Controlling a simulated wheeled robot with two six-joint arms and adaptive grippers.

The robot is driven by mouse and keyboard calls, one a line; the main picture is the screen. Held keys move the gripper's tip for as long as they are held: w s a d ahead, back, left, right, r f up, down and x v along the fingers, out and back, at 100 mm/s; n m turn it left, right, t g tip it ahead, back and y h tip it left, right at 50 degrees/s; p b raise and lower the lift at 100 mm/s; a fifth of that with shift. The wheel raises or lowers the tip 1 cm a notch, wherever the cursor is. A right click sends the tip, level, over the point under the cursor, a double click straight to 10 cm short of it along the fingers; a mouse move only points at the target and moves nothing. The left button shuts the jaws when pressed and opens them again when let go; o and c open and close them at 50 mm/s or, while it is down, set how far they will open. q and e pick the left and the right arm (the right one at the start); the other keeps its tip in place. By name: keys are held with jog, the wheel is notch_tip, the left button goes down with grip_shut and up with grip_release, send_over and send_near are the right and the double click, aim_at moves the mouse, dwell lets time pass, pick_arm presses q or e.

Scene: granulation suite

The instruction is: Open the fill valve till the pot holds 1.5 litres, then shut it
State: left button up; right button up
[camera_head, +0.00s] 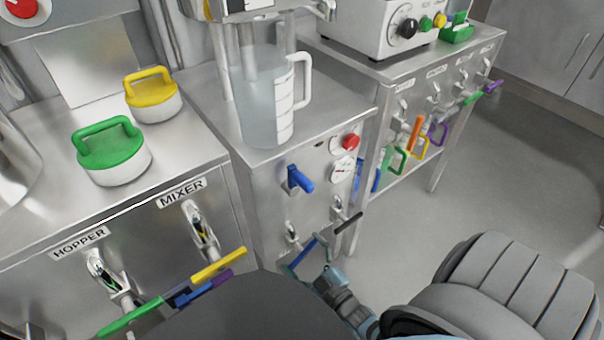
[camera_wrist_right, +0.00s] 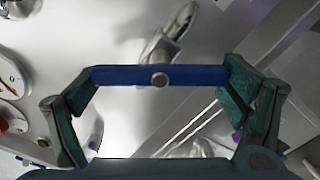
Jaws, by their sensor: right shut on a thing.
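A clear jug-like pot (camera_head: 262,108) with a white scale and handle stands on the steel cabinet; its liquid level is hard to read. A blue lever (camera_head: 300,180) sticks out of the cabinet front below it. Lower down, my right gripper (camera_head: 306,258) is shut on a blue bar handle (camera_wrist_right: 120,76). In the right wrist view, the fingers of the right gripper (camera_wrist_right: 158,90) are at the two ends of the bar, with a round pin at its middle. The bar's valve body is partly hidden in the head view. My left gripper is not in view.
A black-handled valve (camera_head: 347,222) is close right of my right gripper. A red button (camera_head: 350,142) and a gauge (camera_head: 344,170) sit above. The MIXER valve (camera_head: 203,230) and HOPPER valve (camera_head: 106,273) are at the left. Floor (camera_head: 520,180) is open at the right.

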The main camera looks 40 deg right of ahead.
jog(key=n, duration=0.5)
jog(key=shift+a+f+n, duration=0.1)
jog(key=shift+f+n, duration=0.1)
jog(key=shift+n, duration=0.1)
jog(key=n, duration=0.5)
jog(key=shift+f, duration=0.15)
jog(key=shift+s+n, duration=0.1)
jog(key=shift+n, duration=0.3)
jog(key=o, duration=0.9)
jog(key=s, duration=1.2)
jog(key=shift+a, duration=0.15)
